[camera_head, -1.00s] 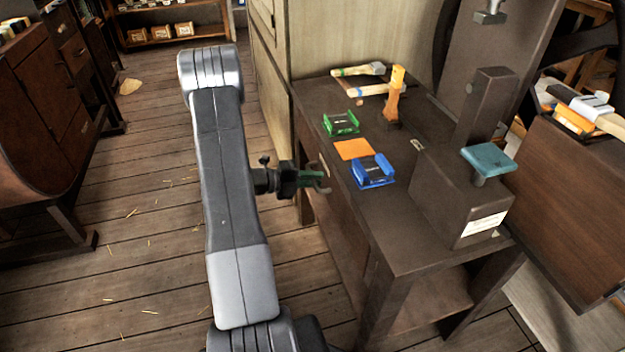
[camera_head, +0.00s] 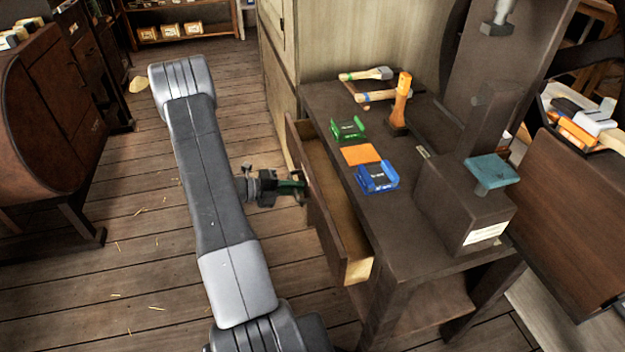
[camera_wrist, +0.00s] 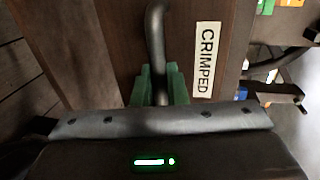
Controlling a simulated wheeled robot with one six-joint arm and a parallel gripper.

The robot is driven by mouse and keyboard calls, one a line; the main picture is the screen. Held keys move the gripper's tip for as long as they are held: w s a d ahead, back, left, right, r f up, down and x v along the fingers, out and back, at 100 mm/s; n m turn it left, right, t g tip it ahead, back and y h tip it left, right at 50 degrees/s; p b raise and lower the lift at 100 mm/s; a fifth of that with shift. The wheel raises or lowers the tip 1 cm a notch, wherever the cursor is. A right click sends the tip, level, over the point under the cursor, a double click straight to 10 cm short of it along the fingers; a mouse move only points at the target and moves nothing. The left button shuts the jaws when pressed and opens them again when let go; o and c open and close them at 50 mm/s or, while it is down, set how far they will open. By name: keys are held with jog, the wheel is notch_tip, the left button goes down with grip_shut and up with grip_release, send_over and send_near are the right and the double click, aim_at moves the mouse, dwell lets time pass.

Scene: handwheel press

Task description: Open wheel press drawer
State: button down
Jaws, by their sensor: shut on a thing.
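The press table's drawer (camera_head: 318,213) is pulled part way out to the left of the table, and its bare light wood inside shows in the head view. In the wrist view the dark drawer front (camera_wrist: 105,45) fills the middle and carries a label reading "CRIMPED" (camera_wrist: 204,60). A dark bar handle (camera_wrist: 155,45) runs down between the green fingers of my gripper (camera_wrist: 160,85). My gripper is shut on the handle. In the head view my gripper (camera_head: 295,188) is at the drawer's outer face, and the handle is mostly hidden there.
On the table (camera_head: 405,225) lie a green holder (camera_head: 347,129), an orange square (camera_head: 360,154), a blue holder (camera_head: 377,178) and hammers (camera_head: 385,96). The press (camera_head: 465,210) with a teal pad stands at the right.

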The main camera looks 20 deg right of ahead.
jog(key=f+p+v, duration=0.3)
jog(key=f+v, duration=0.1)
jog(key=v, duration=1.5)
jog(key=shift+a, duration=0.55)
jog(key=c, duration=1.8)
grip_release()
jog(key=v, duration=1.3)
jog(key=shift+a, duration=0.4)
jog(key=shift+w+r, duration=0.1)
jog(key=shift+w, duration=0.05)
jog(key=x, duration=1.4)
